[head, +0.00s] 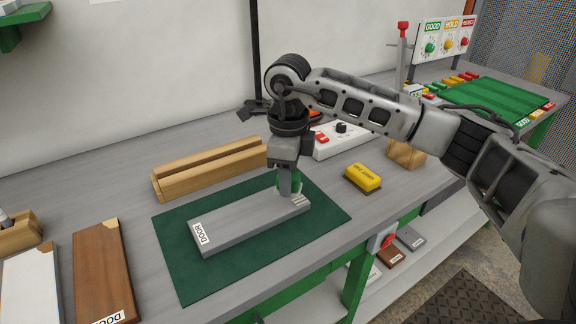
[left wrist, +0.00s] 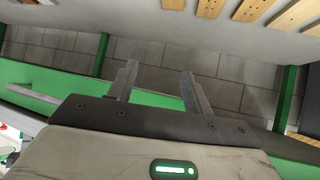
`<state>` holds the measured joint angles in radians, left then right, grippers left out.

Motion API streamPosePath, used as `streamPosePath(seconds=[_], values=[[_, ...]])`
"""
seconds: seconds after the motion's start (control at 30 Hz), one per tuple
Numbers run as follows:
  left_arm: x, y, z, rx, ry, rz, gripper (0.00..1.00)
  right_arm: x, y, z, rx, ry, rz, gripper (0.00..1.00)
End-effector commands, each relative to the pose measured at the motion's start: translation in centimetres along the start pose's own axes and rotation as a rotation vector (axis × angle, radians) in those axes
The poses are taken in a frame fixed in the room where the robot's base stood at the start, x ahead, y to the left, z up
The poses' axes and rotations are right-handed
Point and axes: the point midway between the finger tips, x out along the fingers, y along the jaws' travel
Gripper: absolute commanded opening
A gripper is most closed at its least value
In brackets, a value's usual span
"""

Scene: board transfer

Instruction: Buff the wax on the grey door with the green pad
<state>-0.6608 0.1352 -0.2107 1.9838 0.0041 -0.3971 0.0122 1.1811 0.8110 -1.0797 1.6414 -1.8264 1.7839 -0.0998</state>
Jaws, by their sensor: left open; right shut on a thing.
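The grey door (head: 245,224) lies flat on a dark green mat (head: 175,265) on the bench, its "DOOR" label at the left end. My right gripper (head: 287,186) points down over the door's right end. It is shut on the green pad (head: 290,186), which is mostly hidden by the fingers and sits at the door's top; I cannot tell whether it touches. Pale streaks (head: 300,201) show on the door beside the pad. My left gripper (left wrist: 158,85) is open and empty in the left wrist view, away from the door.
A wooden block with a groove (head: 208,168) lies behind the mat. A yellow block (head: 362,177) and a white switch box (head: 340,140) stand right of it. A brown door (head: 103,270) and a white board (head: 32,285) lie at left. A green tray (head: 495,103) is far right.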

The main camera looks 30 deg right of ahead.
Motion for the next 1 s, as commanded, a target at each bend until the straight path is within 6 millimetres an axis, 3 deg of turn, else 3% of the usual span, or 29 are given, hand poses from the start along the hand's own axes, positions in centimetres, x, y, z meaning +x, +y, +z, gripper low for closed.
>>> streamPosePath(seconds=[0.47,1.0], values=[[1.3,0.0,0.7,0.002,0.018,0.008,0.50,5.1,0.1,0.2,-0.004,0.002,0.001,0.17],[1.2,0.0,0.6,0.007,0.018,0.011,0.50,5.1,-3.1,-2.5,-0.018,0.001,0.000,0.14]])
